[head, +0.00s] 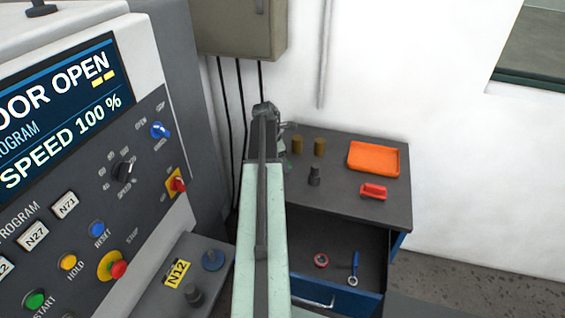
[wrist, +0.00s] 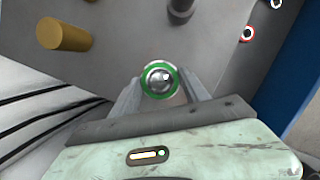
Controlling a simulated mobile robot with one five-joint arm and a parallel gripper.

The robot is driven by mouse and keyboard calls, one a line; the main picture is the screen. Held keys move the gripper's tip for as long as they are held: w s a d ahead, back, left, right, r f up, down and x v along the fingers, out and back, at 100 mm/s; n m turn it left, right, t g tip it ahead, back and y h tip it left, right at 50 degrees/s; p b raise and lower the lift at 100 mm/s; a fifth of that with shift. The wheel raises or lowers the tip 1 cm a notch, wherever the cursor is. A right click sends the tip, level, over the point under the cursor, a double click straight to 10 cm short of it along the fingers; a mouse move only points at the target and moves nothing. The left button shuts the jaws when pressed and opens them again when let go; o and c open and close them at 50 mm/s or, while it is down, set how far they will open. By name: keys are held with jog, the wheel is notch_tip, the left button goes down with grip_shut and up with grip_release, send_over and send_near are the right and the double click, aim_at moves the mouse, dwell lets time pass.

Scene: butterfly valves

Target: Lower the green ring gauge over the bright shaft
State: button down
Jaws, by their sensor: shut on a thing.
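In the wrist view, my gripper (wrist: 159,85) is shut on the green ring gauge (wrist: 146,83), a small green-rimmed ring with a pale inner edge between the two fingers. The bright shaft (wrist: 160,77) shows as a round, shiny end inside the ring's opening. From this angle I cannot tell whether the ring is around the shaft or still above it. In the head view, my arm hides most of the gripper, the ring and the shaft at the left side of the bench top.
The open drawer (head: 330,282) holds a red ring (head: 321,260) and a blue tool (head: 354,268). A control panel fills the left.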

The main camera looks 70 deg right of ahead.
jog(key=shift+f+b, duration=0.55)
jog(key=shift+f, duration=0.1)
jog(key=shift+c, duration=2.3)
grip_release()
jog(key=shift+r, duration=0.1)
jog(key=p+v, duration=0.7)
jog(key=v, duration=0.1)
jog(key=shift+s+p, duration=0.1)
jog(key=shift+p, duration=0.3)
